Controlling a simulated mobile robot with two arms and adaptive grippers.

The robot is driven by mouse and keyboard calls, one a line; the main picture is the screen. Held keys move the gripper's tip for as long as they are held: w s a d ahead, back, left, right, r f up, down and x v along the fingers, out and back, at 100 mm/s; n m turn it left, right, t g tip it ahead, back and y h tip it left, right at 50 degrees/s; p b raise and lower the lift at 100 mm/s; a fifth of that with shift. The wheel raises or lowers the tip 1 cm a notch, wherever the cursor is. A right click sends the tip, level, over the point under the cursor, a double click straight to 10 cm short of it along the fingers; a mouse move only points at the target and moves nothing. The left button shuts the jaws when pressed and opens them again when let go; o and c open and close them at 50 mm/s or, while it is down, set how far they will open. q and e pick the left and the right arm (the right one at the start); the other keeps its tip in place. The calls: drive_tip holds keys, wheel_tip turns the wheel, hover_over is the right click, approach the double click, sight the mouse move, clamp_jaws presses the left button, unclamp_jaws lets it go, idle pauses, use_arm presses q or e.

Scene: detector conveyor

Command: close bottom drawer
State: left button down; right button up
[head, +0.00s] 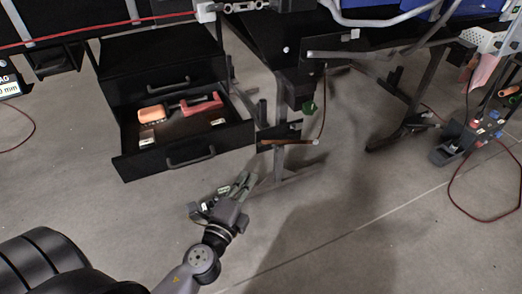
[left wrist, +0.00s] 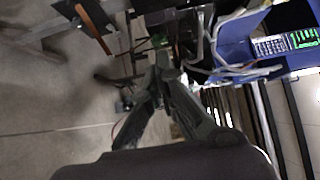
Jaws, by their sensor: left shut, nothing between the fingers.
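The black bottom drawer (head: 185,157) is pulled open under a black cabinet (head: 160,60) in the head view. Its front has a curved bar handle (head: 191,158). Inside lie an orange block (head: 151,114), a red-handled tool (head: 203,104) and small light pieces. My left gripper (head: 245,180) is shut and empty, above the floor to the lower right of the drawer front, apart from it. In the left wrist view its fingers (left wrist: 160,62) come together at the tips. The drawer cannot be made out clearly there. My right gripper is not in view.
A black table frame with metal legs (head: 395,115) stands right of the drawer. An orange-brown bar (head: 288,141) sticks out low beside the drawer. A box with cables (head: 462,140) stands at the right. The grey floor (head: 370,220) in front is clear.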

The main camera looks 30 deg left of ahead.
use_arm(q)
drive_tip(key=w+a+p, duration=0.2)
drive_tip(key=w+a, duration=0.1)
drive_tip(key=w, duration=0.9)
drive_tip(key=shift+a, duration=0.4)
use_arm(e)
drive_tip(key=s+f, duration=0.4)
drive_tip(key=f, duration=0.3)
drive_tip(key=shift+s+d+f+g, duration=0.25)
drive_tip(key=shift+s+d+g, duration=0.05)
use_arm(q)
drive_tip(key=shift+a, duration=0.1)
